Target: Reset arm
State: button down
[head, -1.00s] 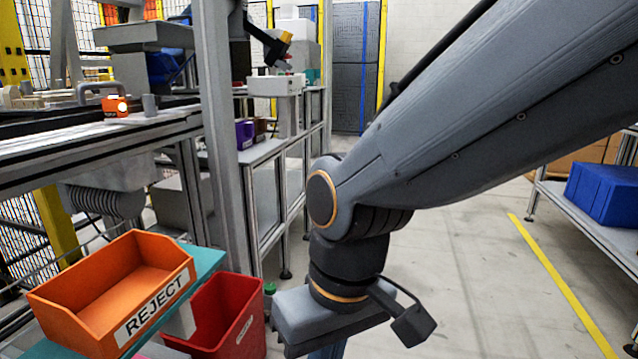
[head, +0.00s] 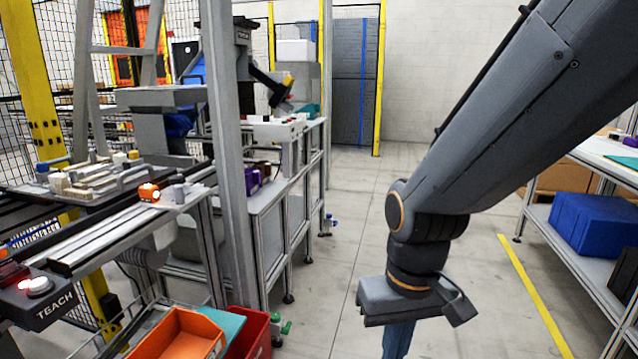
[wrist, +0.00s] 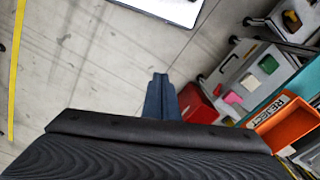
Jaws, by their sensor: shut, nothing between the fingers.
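My arm reaches down from the upper right in the head view, and my gripper (head: 398,341) points at the floor. Its blue fingers run off the bottom edge there. In the wrist view my gripper (wrist: 160,82) shows as blue fingers close together, shut and empty, over bare grey floor. No object touches it.
An orange REJECT bin (head: 187,338) and a red bin (head: 252,335) stand at the lower left. A conveyor bench (head: 120,225) with a pallet of parts (head: 95,182) is on the left. A shelf with a blue box (head: 597,222) is at right. The floor between is clear.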

jog(key=s+d+r+m+p, duration=0.2)
jog(key=d+r+p, duration=0.5)
jog(key=r+p, duration=0.2)
jog(key=shift+d+r+h+p, duration=0.25)
jog(key=shift+h+p, duration=0.05)
jog(key=shift+p, duration=0.75)
jog(key=c, duration=2.4)
grip_release()
jog(key=shift+s+d+r, duration=0.1)
jog(key=shift+d+r, duration=0.05)
jog(key=shift+c, duration=0.2)
jog(key=o, duration=0.8)
jog(key=shift+d, duration=0.1)
jog(key=shift+c, duration=0.6)
